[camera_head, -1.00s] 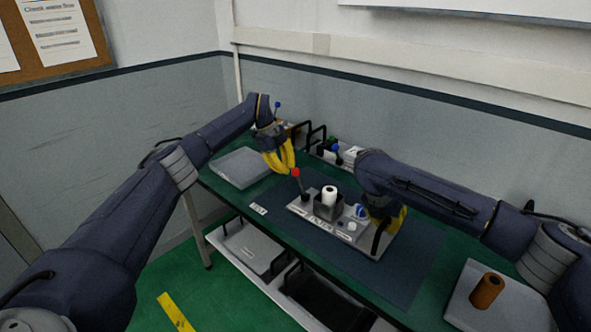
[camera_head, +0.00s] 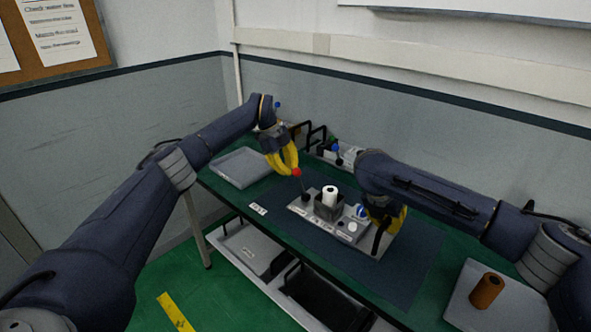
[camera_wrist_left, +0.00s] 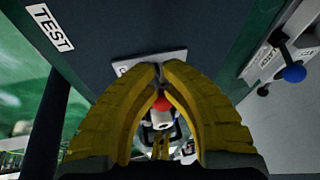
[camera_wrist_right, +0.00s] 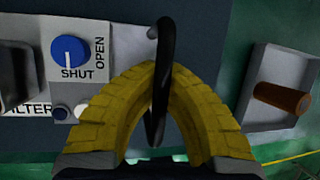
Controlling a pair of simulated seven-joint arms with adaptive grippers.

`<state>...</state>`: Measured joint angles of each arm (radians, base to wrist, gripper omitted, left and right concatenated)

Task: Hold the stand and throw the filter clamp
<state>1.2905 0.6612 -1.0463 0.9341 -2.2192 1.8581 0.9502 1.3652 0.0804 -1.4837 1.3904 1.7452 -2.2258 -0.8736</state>
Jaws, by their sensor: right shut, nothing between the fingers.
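The grey stand (camera_head: 372,248) is a flat panel on the bench with a white filter (camera_head: 329,195) upright in a dark holder. The clamp lever with a red ball (camera_head: 297,172) rises at its left end, tilted left. My left gripper (camera_head: 291,171) is beside the red ball, fingertips together; the ball also shows past the fingers in the left wrist view (camera_wrist_left: 162,104). My right gripper (camera_wrist_right: 160,68) is at the black handle (camera_wrist_right: 164,40) on the stand's right end; its fingertips meet there. In the head view the right arm partly hides this end.
A blue knob (camera_wrist_right: 70,51) on the stand sits between SHUT and OPEN labels. An empty grey tray (camera_head: 240,166) is at the left. Blue-topped levers (camera_wrist_left: 293,73) stand behind.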

